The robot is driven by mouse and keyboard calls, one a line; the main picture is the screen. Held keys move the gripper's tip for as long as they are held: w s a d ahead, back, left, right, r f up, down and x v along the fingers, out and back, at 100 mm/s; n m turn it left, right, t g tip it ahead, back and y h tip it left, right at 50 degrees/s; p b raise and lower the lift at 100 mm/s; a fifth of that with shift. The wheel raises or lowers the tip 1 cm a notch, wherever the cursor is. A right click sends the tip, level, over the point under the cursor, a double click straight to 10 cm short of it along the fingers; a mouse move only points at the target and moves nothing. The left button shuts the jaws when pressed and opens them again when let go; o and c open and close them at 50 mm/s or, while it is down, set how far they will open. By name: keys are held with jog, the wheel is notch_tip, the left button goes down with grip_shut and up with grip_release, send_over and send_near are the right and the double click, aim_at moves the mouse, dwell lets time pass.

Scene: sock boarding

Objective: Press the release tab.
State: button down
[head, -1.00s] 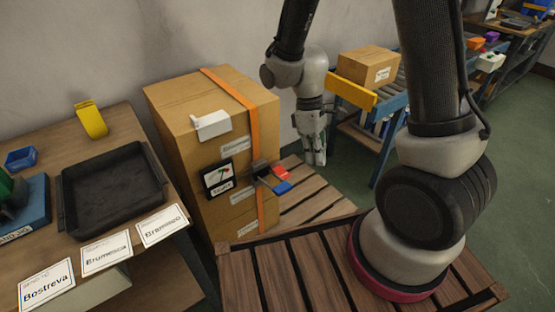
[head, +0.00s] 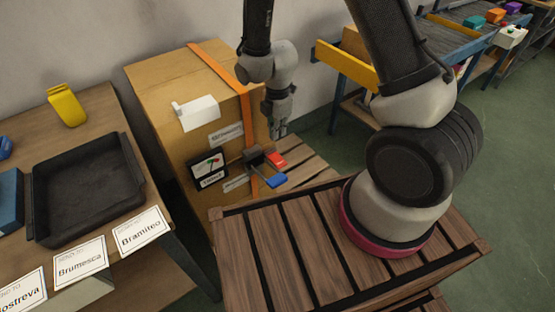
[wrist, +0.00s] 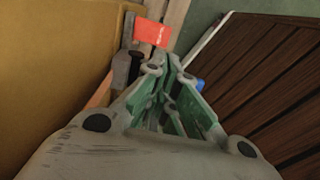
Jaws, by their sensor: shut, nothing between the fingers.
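A dark buckle (head: 255,157) sits on the orange strap (head: 243,110) around a tall cardboard box (head: 150,75). A red tab (head: 277,160) and a blue tab (head: 275,181) stick out from it, red above blue in the head view. In the wrist view the red tab (wrist: 152,32) lies just beyond my fingertips, with small unreadable marking. A sliver of the blue tab (wrist: 200,83) shows right of the fingers, mostly hidden. My gripper (head: 280,132) is shut and empty, just above the red tab in the head view. I cannot tell whether it touches it.
A bench with a black tray (head: 85,245) and name cards (head: 140,232) stands left. A slatted wooden platform (head: 290,255) is in front. A roller conveyor (head: 450,45) stands behind right.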

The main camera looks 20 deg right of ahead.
aim_at(278, 166)
jog(key=shift+f, duration=0.1)
notch_tip(278, 166, down, 14)
jog(key=shift+r, duration=0.1)
dwell(0.4)
jog(key=shift+s, duration=0.1)
